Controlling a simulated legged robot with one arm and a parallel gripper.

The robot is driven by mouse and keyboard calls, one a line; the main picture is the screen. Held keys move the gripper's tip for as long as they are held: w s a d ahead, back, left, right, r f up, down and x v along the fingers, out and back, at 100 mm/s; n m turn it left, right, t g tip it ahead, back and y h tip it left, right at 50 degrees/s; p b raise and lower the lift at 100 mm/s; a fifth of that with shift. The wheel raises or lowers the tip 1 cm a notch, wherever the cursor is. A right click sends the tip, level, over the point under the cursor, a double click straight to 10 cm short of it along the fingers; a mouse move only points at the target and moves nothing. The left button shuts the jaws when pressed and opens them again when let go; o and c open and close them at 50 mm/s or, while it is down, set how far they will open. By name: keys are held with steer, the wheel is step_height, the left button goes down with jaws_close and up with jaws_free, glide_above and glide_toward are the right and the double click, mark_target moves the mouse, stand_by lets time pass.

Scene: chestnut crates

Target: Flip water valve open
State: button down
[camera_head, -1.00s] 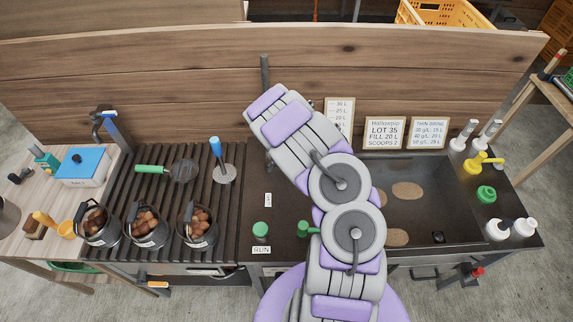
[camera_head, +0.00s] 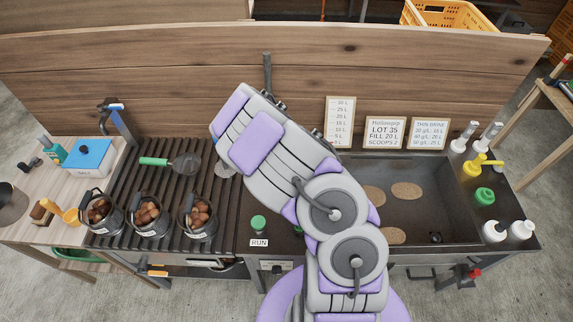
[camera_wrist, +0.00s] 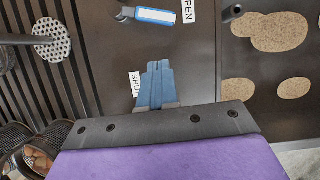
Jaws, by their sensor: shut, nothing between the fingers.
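The valve lever with a blue grip (camera_wrist: 155,15) shows at the top of the wrist view. It lies roughly crosswise, its grip end at the partly cut-off OPEN label (camera_wrist: 188,10) and its dark metal end to the left. The SHUT label (camera_wrist: 135,84) is lower down. My gripper (camera_wrist: 158,64) is shut and empty, its blue fingers together beside the SHUT label and apart from the lever. In the head view my arm hides the gripper, the lever and both labels.
A perforated disc (camera_wrist: 52,40) and slatted rack lie left of the lever. Pots of chestnuts (camera_head: 147,219) stand at the rack's front. The sink (camera_head: 430,205) is to the right. A vertical pipe (camera_head: 267,72) rises behind my arm, against the wooden back wall (camera_head: 180,75).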

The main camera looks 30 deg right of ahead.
steer(key=shift+s+d+r, duration=0.1)
steer(key=shift+s+r, duration=0.1)
steer(key=shift+r, duration=0.45)
